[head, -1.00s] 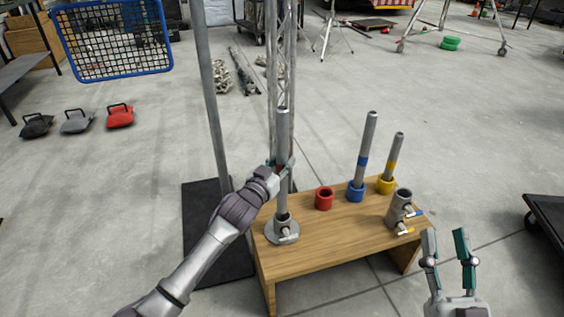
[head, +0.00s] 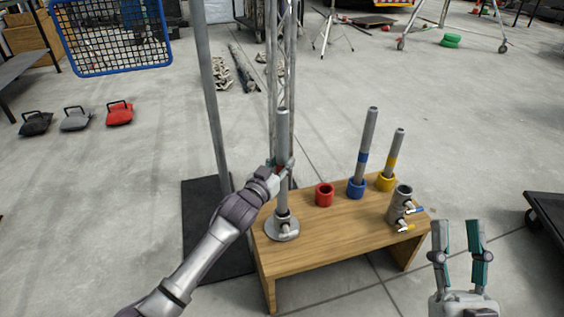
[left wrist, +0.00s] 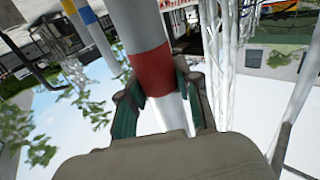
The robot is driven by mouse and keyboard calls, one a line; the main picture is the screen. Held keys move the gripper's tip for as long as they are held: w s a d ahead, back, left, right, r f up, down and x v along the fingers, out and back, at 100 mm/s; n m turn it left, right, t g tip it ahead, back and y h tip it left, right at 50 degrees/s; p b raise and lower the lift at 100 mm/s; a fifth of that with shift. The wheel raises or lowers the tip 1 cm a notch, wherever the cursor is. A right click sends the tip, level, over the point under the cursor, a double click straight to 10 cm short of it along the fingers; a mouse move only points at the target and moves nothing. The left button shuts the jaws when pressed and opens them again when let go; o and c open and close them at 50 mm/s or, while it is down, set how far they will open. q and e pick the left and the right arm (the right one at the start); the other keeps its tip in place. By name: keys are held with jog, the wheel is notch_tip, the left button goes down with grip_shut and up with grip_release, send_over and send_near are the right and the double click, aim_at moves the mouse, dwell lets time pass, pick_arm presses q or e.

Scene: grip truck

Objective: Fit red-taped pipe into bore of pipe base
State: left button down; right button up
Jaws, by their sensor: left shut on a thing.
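The grey red-taped pipe (head: 282,134) stands upright over the pipe base (head: 280,236), a round grey flange with a collar at the wooden bench's left end. Its lower end is at the collar's mouth and looks to be inside the bore; I cannot tell how deep. My left gripper (head: 284,168) is shut on the pipe at mid-height. The left wrist view shows its green-padded fingers (left wrist: 158,100) on both sides of the pipe, at the red tape (left wrist: 153,70). My right gripper (head: 460,240) is open and empty, right of the bench.
The wooden bench (head: 315,247) also carries an empty red socket (head: 324,196), blue-taped (head: 367,140) and yellow-taped (head: 394,150) pipes in matching sockets, and a grey fitting with valves (head: 399,205). A tall grey post (head: 211,110) and truss stand close behind the left arm.

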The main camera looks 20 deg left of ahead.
pick_arm(q)
jog(key=shift+f+b, duration=0.4)
jog(key=shift+f, duration=0.4)
pick_arm(e)
jog(key=shift+s+d+r+t+y, duration=0.1)
jog(key=shift+s+r+t+y, duration=0.4)
jog(key=shift+s+r+t, duration=0.65)
jog(key=shift+s, duration=0.1)
